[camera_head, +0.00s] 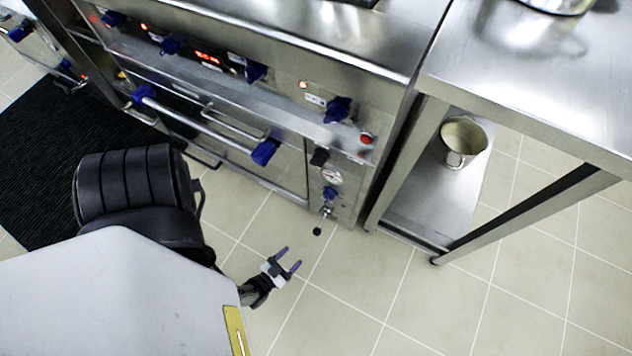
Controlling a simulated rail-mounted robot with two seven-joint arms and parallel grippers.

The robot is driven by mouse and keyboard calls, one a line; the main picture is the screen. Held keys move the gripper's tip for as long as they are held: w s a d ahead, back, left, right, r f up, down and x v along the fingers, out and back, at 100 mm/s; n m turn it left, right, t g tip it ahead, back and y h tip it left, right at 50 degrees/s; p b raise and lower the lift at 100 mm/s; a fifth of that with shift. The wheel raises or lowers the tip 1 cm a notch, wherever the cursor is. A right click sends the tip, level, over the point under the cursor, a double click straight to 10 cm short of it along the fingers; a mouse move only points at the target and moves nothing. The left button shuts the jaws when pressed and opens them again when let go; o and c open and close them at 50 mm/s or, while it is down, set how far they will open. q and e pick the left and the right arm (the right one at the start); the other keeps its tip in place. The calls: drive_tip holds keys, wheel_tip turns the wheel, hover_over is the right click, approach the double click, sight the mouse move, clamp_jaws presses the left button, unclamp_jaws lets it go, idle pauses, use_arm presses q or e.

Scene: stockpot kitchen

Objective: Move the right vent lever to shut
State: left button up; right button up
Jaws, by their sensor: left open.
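A small metal lever with a black ball tip (322,223) sticks out low on the narrow panel at the right end of the range; it points down and toward me. It may be the right vent lever, but no label can be read at this size. A blue knob (330,193), a round gauge (331,176) and a black knob (319,157) sit above it. My left gripper (290,258) is open and empty, below and a little left of the lever, apart from it. Its two purple-grey fingers point up and right toward the panel. My right gripper is out of view.
The steel range front (250,110) carries several blue knobs, a red button (366,139) and a long door handle (205,125). A steel table (540,90) stands at right, with a metal pot (461,141) on its lower shelf. A black mat (45,150) lies left; the tiled floor below is clear.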

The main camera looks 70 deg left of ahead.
sight(317, 231)
use_arm(q)
drive_tip(key=b+x, duration=0.1)
drive_tip(key=x, duration=1.2)
drive_tip(key=shift+w+a, duration=0.1)
drive_tip(key=shift+c, duration=0.5)
clamp_jaws()
